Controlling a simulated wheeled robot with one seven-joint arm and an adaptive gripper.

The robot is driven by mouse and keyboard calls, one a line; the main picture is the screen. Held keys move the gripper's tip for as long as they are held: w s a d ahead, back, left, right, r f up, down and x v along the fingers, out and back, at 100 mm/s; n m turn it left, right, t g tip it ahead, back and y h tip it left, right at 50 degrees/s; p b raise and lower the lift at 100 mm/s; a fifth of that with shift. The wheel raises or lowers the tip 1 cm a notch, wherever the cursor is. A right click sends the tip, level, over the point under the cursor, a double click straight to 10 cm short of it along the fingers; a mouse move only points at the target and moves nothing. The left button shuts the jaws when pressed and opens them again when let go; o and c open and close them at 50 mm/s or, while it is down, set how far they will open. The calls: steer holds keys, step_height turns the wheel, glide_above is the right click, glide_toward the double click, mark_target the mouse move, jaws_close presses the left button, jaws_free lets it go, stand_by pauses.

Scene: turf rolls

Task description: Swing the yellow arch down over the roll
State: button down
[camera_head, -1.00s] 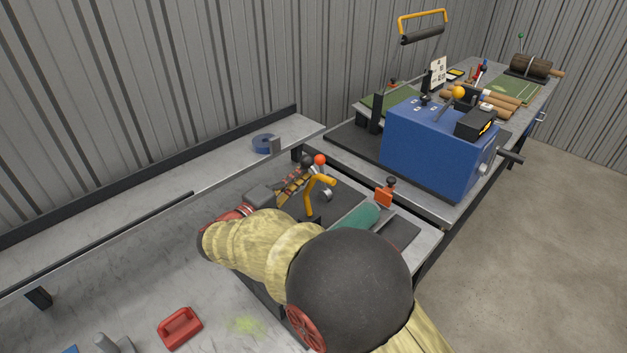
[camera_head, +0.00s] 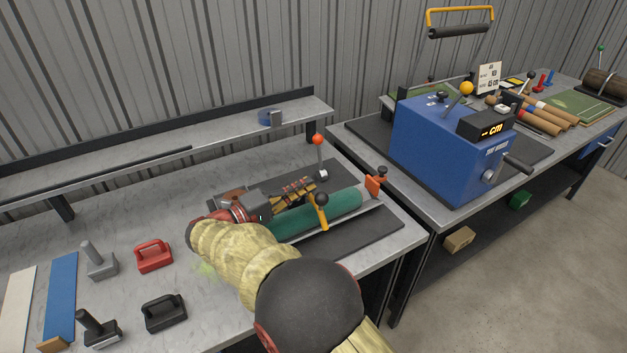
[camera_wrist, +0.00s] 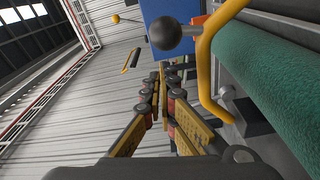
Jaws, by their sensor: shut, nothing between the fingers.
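The yellow arch (camera_head: 322,215) spans across the green roll (camera_head: 345,204) in the head view, its near leg reaching down the roll's front side. A black ball knob (camera_head: 321,199) sits on the arch. In the wrist view the arch (camera_wrist: 206,75) shows beside the roll (camera_wrist: 275,85), with the knob (camera_wrist: 165,30) sticking out. Whether the arch is latched is hidden. My gripper (camera_head: 311,183) is shut and empty, just behind and above the roll, close to the knob. In the wrist view my gripper (camera_wrist: 160,75) points past the knob, with a gap between them.
An orange clamp (camera_head: 374,186) stands at the roll's right end. A lever with an orange-red ball (camera_head: 317,140) stands behind the roll. A red-handled block (camera_head: 153,256) and a black one (camera_head: 163,312) lie front left.

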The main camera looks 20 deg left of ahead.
steer(key=shift+s+d+f+m+b, duration=0.25)
steer(key=shift+f+m+b, duration=0.1)
steer(key=shift+f+m, duration=0.15)
steer(key=shift+s+d+f+m+b, duration=0.2)
steer(key=shift+f+m+b, duration=0.15)
steer(key=shift+f, duration=0.1)
steer(key=shift+s+d+f+m+b, duration=0.25)
steer(key=shift+f+m+b, duration=0.1)
steer(key=shift+f+m, duration=0.15)
